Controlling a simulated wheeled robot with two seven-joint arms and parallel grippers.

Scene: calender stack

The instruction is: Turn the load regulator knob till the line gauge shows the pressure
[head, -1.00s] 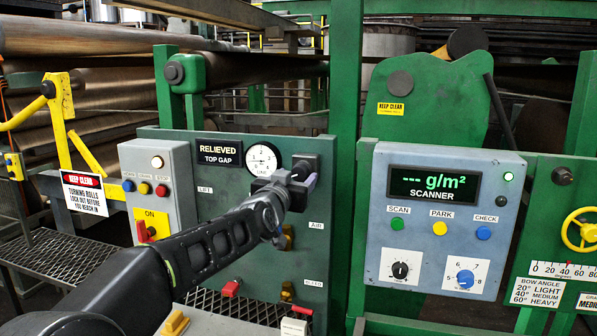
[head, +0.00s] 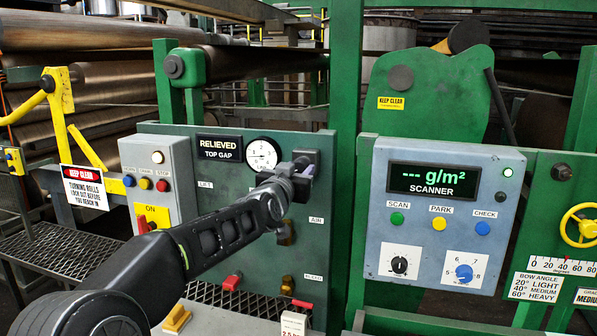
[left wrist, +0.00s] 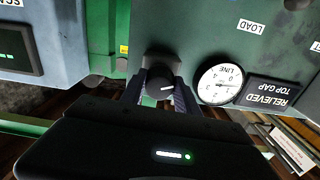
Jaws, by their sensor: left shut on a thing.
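The load regulator knob (left wrist: 161,87) is dark and round with a pale mark, on the green panel. In the left wrist view, my left gripper (left wrist: 161,98) has a finger on each side of it and is shut on it. In the head view, the left gripper (head: 301,170) covers most of the knob at the panel's upper right. The white round line gauge (head: 264,154) sits just left of the knob. It also shows, upside down, in the left wrist view (left wrist: 221,85); its exact needle reading is too small to tell. My right gripper is not in view.
A display reading "RELIEVED TOP GAP" (head: 220,148) is left of the gauge. A grey button box (head: 156,180) stands further left. The blue-grey scanner panel (head: 440,215) is to the right, beyond a green post (head: 345,100). Several small valves sit below my arm.

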